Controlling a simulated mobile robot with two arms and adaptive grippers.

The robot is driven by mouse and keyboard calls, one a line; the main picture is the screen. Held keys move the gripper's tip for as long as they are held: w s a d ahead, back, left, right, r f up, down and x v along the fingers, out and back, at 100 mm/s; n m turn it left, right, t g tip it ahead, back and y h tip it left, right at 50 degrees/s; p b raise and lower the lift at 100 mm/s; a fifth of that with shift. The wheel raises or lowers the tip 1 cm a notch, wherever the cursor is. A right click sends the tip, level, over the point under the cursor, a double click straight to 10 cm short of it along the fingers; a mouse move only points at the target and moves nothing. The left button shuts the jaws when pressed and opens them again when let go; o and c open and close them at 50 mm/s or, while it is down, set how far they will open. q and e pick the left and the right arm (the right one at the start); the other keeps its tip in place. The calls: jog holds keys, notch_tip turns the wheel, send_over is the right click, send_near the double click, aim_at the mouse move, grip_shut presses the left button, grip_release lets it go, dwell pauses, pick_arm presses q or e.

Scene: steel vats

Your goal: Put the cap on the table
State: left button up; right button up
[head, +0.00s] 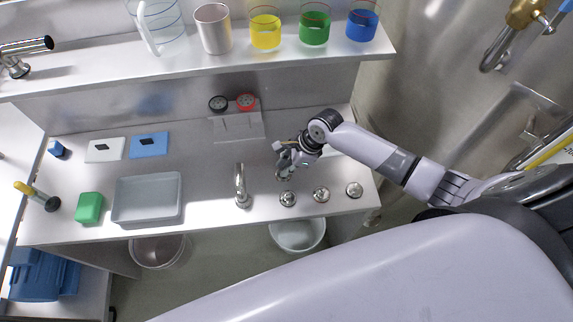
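My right gripper (284,168) is above the steel table (215,222), right of the middle, pointing left and down. It is small and grey here, and I cannot tell whether its fingers are open or shut. A small tan piece (287,141) shows beside it; I cannot tell whether it is held. No part is clearly recognisable as the cap. Three round silver pieces, the left one (288,198), the middle one (321,194) and the right one (354,189), sit along the table's front edge, below the gripper. My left gripper is not in view.
A silver tap (241,187) stands left of the gripper. A grey tray (147,199) and a green block (89,207) are farther left. A shelf (120,72) with coloured beakers overhangs the back. A large steel vat (430,80) is at right.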

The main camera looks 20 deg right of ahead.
jog(key=o, duration=0.4)
jog(key=shift+c, duration=0.2)
jog(key=shift+r, duration=0.15)
jog(key=v, duration=1.2)
jog(key=shift+b, duration=0.4)
